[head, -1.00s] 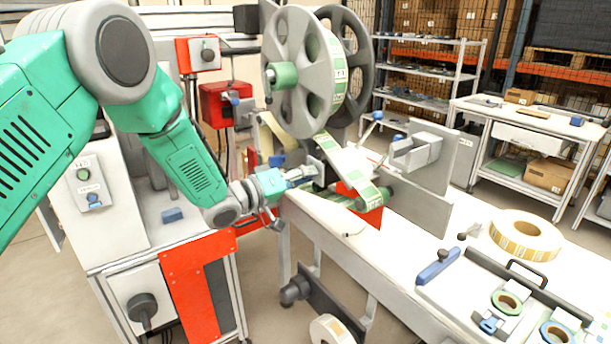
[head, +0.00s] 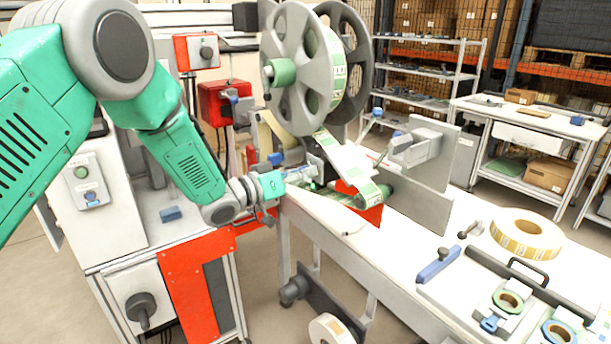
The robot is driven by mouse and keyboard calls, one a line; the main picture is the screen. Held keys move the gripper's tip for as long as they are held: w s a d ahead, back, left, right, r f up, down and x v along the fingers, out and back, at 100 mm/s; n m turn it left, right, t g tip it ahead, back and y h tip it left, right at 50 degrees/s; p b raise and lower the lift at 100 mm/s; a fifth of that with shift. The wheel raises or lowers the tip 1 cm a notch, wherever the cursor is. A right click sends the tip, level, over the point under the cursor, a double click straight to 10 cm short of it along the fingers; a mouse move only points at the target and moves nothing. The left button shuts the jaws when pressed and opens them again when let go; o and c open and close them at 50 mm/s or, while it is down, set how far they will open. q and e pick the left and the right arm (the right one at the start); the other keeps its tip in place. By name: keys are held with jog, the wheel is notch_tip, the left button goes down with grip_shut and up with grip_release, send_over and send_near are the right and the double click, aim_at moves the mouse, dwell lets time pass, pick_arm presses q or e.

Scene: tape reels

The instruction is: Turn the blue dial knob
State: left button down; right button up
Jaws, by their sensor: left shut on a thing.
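My left gripper (head: 303,173) reaches in from the left to the front of the tape reel machine, just below the large grey reel (head: 295,97). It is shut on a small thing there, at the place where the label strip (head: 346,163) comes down. The fingers mostly hide this thing; it appears to be the blue dial knob, but its face and markings cannot be made out. A separate blue knob (head: 275,158) shows just behind and above my wrist. My right gripper is not in view.
A white cabinet with a small control panel (head: 88,187) stands at the left, near a red panel (head: 190,290). The white bench (head: 385,245) carries a tape roll (head: 526,234), a blue-handled tool (head: 438,265) and a tray of small reels. A grey upright plate (head: 418,203) stands right of the strip.

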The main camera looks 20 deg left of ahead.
pick_arm(q)
jog(key=m+b, duration=0.1)
jog(key=m, duration=0.2)
jog(key=shift+f+m, duration=0.1)
jog(key=shift+m, duration=0.3)
jog(key=shift+a+m+b, duration=0.1)
jog(key=shift+m+b, duration=0.7)
jog(key=shift+m, duration=1.1)
jog(key=c, duration=1.3)
grip_release()
jog(key=shift+w, duration=0.1)
jog(key=shift+c, duration=0.2)
